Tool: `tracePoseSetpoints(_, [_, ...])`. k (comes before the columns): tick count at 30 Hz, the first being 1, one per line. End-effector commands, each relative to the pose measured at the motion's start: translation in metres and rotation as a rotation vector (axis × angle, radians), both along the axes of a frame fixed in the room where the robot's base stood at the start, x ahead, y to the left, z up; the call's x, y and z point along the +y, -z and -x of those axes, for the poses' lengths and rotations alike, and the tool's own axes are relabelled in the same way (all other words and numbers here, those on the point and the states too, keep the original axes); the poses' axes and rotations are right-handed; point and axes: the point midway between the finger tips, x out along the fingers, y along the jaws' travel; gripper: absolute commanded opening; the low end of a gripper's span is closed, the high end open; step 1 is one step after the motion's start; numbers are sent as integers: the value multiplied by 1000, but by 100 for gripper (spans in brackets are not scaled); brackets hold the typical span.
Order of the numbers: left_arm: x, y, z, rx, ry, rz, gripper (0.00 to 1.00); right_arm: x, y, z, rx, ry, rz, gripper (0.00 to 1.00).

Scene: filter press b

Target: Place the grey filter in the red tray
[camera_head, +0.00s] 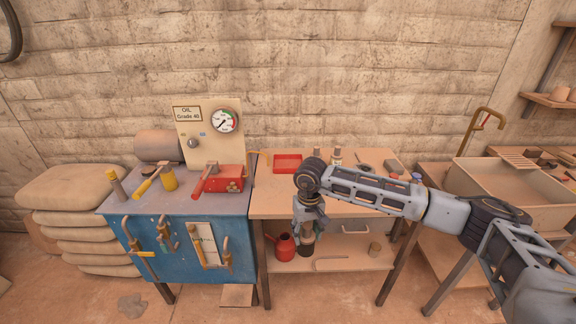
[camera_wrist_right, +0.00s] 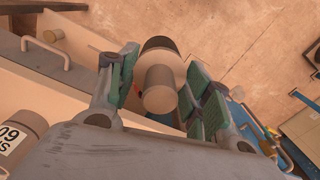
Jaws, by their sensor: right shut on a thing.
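My right gripper (camera_head: 309,222) hangs in front of the wooden workbench, its fingers pointing down. In the right wrist view the gripper (camera_wrist_right: 165,84) has its two green-padded fingers on either side of the grey filter (camera_wrist_right: 158,90), shut on it. The filter shows as a pale grey cylinder with a wider, dark-banded part beyond. In the head view the filter's dark lower end (camera_head: 307,248) shows below the fingers. The red tray (camera_head: 288,163) lies on the back left of the bench top, behind and left of the gripper, and looks empty. My left gripper is out of view.
A blue cabinet (camera_head: 180,255) with a red press (camera_head: 222,180) and gauge (camera_head: 225,121) stands left. A red oil can (camera_head: 285,248) is on the lower shelf. Bottles (camera_head: 336,157) stand right of the tray. Bare bench top (camera_head: 270,200) lies before the tray.

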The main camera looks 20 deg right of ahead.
Motion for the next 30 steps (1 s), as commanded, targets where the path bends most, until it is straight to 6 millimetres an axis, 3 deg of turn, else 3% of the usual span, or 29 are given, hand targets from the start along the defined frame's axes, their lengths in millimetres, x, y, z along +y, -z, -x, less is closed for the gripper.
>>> tracePoseSetpoints(1, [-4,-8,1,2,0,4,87,3,-16,-6,-2,10,-4,25])
tracePoseSetpoints(6, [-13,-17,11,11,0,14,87,-3,-52,-24,-2,56,-3,25])
tracePoseSetpoints(16, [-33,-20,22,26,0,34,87,-34,-109,-45,-2,216,-2,25])
tracePoseSetpoints(21, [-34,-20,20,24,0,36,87,-52,-123,-45,0,308,0,25])
tracePoseSetpoints(30, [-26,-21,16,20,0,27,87,-68,-122,-33,-2,419,1,25])
